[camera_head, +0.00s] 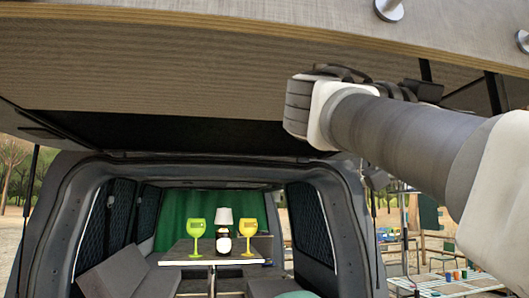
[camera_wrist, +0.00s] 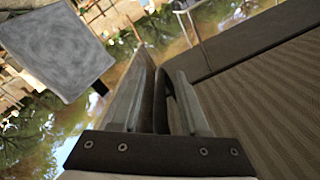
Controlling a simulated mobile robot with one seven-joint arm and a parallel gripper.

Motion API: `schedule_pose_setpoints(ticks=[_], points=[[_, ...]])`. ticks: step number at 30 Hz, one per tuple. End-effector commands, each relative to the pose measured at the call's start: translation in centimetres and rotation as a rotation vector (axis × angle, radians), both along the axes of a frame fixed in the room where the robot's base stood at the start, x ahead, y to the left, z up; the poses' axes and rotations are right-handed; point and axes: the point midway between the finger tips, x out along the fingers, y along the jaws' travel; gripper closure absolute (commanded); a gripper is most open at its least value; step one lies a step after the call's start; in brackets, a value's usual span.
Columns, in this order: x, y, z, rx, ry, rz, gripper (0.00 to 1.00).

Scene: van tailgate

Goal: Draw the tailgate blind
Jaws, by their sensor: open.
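The raised tailgate shows a brown, ribbed underside (camera_head: 170,62) across the top of the head view. A dark strip (camera_head: 190,130) lies below its inner edge. I cannot tell which part is the blind. The ribbed surface also fills the right of the wrist view (camera_wrist: 275,105), with a dark band along its edge. My gripper (camera_wrist: 160,85) is open in the wrist view, beside this surface. A thin dark piece stands between the fingers; I cannot tell if it is a pad or something between them. In the head view my arm reaches up from the right and hides the fingers.
Inside the van, a table (camera_head: 180,252) carries two yellow-green goblets (camera_head: 196,228) (camera_head: 248,231), a small lamp (camera_head: 224,215) and a dark jar. A green curtain (camera_head: 172,220) hangs behind. Dark seats flank it. An outdoor stand with small items is at right. A grey square panel (camera_wrist: 65,50) shows in the wrist view.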

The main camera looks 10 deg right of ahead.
Motion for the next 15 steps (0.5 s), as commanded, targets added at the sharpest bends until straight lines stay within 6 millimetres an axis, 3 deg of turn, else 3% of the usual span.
schedule_pose_setpoints(ticks=[7, 15], points=[[0.02, 0.01, -0.01, 0.0, 0.0, 0.0, 0.55], [-0.01, 0.0, -0.02, 0.001, 0.0, -0.001, 1.0]])
